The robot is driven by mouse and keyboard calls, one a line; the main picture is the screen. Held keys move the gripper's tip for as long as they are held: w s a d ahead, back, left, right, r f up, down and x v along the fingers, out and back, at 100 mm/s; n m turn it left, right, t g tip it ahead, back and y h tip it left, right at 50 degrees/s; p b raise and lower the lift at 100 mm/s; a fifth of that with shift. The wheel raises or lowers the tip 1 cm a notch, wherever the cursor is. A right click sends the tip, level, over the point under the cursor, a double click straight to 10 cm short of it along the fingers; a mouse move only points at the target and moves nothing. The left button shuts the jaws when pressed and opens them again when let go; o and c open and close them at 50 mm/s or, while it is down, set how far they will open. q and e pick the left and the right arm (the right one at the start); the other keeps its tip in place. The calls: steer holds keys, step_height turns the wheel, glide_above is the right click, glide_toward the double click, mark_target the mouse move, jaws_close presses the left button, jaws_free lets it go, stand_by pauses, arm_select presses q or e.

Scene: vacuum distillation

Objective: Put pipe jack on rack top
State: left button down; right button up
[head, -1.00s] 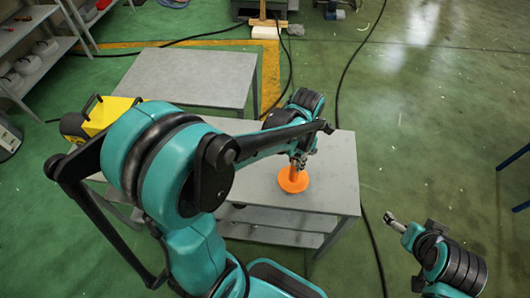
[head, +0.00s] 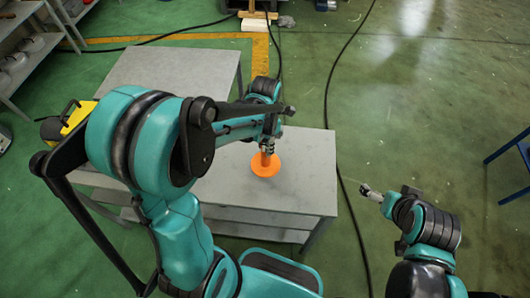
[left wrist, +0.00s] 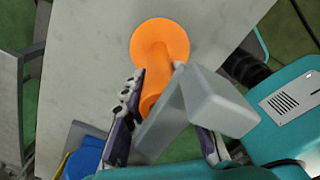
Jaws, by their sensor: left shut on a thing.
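The orange pipe jack (head: 266,163) has a round base disc and a post. It is upright over the grey rack top (head: 300,185), and I cannot tell whether its disc touches the surface. My left gripper (head: 268,146) is shut on the post above the disc. The left wrist view shows the jack's orange disc (left wrist: 160,45) over the grey top, with a grey V-shaped head (left wrist: 205,105) near the camera, between the fingers (left wrist: 165,115). My right gripper (head: 369,191) is away from the rack over the floor on the right, its jaws too small to read.
A second grey table (head: 165,75) stands behind the rack to the left. A yellow item (head: 76,117) is at the left, partly hidden by my arm. Shelves (head: 28,50) stand at the far left. A black cable (head: 330,100) runs over the open green floor.

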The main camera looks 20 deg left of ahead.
mark_target(263, 166)
arm_select(q)
steer(key=shift+w+a+f, duration=0.2)
steer(key=shift+w+f, duration=0.15)
steer(key=shift+w, duration=0.1)
steer(key=shift+f+b, duration=0.8)
steer(key=shift+f, duration=1.2)
steer(key=shift+r, duration=0.1)
steer(key=c, duration=1.6)
jaws_free()
steer(key=shift+f, duration=0.2)
steer(key=o, duration=0.4)
steer(key=shift+r, duration=0.15)
